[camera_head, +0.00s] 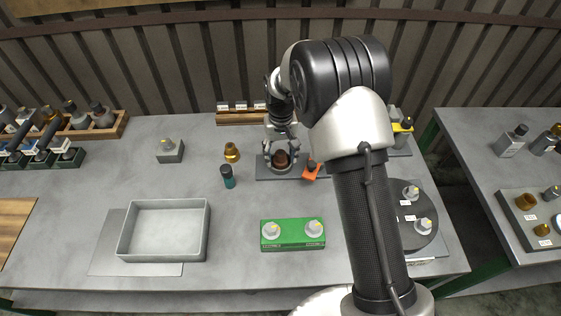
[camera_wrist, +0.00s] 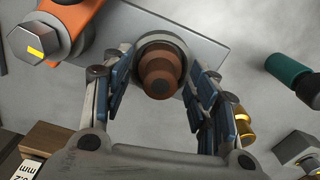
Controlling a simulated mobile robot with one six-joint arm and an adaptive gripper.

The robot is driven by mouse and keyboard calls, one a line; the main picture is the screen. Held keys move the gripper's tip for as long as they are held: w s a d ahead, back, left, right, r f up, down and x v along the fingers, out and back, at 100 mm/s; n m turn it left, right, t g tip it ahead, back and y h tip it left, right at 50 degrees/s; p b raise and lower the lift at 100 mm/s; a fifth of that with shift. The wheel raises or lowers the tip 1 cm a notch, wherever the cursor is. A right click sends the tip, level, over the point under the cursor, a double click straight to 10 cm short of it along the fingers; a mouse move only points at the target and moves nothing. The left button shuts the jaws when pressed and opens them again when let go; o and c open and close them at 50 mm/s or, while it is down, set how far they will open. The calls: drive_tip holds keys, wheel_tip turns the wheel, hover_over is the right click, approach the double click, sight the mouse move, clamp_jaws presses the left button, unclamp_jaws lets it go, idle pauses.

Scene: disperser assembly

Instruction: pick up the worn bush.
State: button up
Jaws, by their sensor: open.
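A brown, stepped round piece, which looks like the worn bush (camera_head: 281,160), sits in a grey round seat on a grey plate (camera_head: 262,172) at the back middle of the table. In the wrist view the brown bush (camera_wrist: 160,72) stands in the dark ring of its seat. My gripper (camera_head: 281,153) is low over it and open. Its blue-padded fingers in the wrist view (camera_wrist: 158,80) stand on either side of the bush, with a gap visible on the right; contact on the left is unclear.
An orange part (camera_head: 310,171) lies just right of the seat. A brass piece (camera_head: 232,152) and a teal-and-black bottle-like piece (camera_head: 228,177) stand to the left. A grey tray (camera_head: 121,233) and a green block (camera_head: 293,245) are nearer the front. A labelled rack (camera_head: 240,118) stands behind.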

drive_tip(key=shift+c, duration=0.6)
clamp_jaws()
